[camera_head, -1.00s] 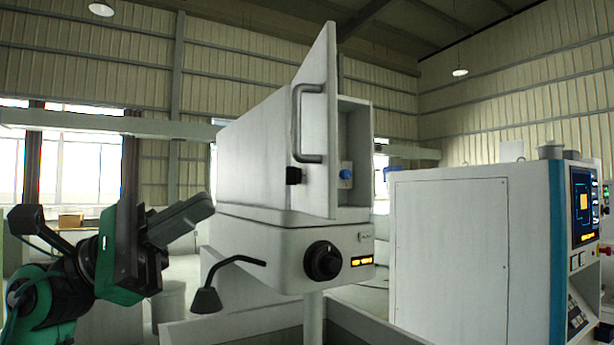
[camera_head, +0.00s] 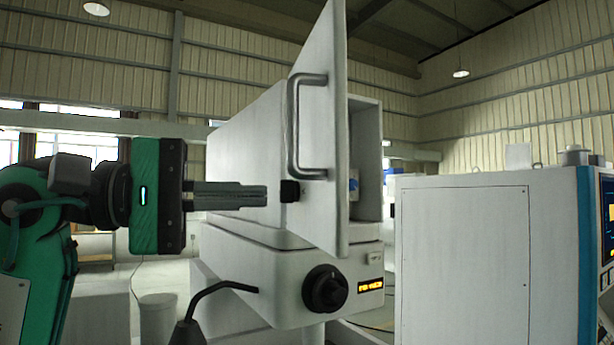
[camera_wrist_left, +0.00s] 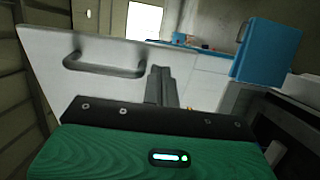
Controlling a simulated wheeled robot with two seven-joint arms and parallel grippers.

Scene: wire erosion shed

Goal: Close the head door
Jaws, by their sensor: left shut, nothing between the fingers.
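The head door (camera_head: 323,150) is a light grey panel standing open on the machine head (camera_head: 243,130), swung out toward me. The open compartment (camera_head: 366,160) shows behind the door's right side. In the left wrist view the door (camera_wrist_left: 45,65) and handle (camera_wrist_left: 103,67) lie ahead, left of the shut fingers (camera_wrist_left: 160,72). My right gripper is not in view.
Below the head are a black knob (camera_head: 324,289), an amber display (camera_head: 370,284) and a bent dark arm (camera_head: 215,290). A control cabinet (camera_head: 465,260) with a blue edge stands at right, separated from the door by a gap.

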